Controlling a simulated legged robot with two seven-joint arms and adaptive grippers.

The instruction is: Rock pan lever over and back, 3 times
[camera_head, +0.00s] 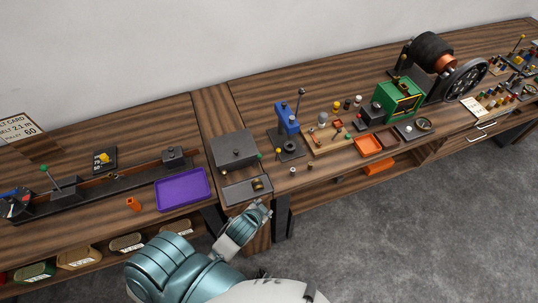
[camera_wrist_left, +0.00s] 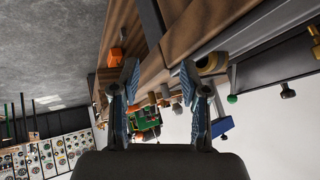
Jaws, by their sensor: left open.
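I cannot tell for sure which part is the pan lever. A dark grey box (camera_head: 233,148) stands on the bench with a small green knob (camera_head: 260,156) at its right edge. A grey tray (camera_head: 236,193) with a small dark piece (camera_head: 258,184) in it lies in front. A green-knobbed lever (camera_head: 50,179) leans on the long dark rail at the far left. My left gripper (camera_head: 262,208) is at the bench front edge by the tray. In the wrist view the left gripper (camera_wrist_left: 160,75) is open, with nothing between its fingers. The right gripper is out of view.
A purple tray (camera_head: 182,189) and a small orange block (camera_head: 133,204) lie to the left. A blue press (camera_head: 287,117), orange trays (camera_head: 369,146) and a green machine (camera_head: 399,98) stand to the right. Bins (camera_head: 78,258) sit on the lower shelf. Grey floor is clear in front.

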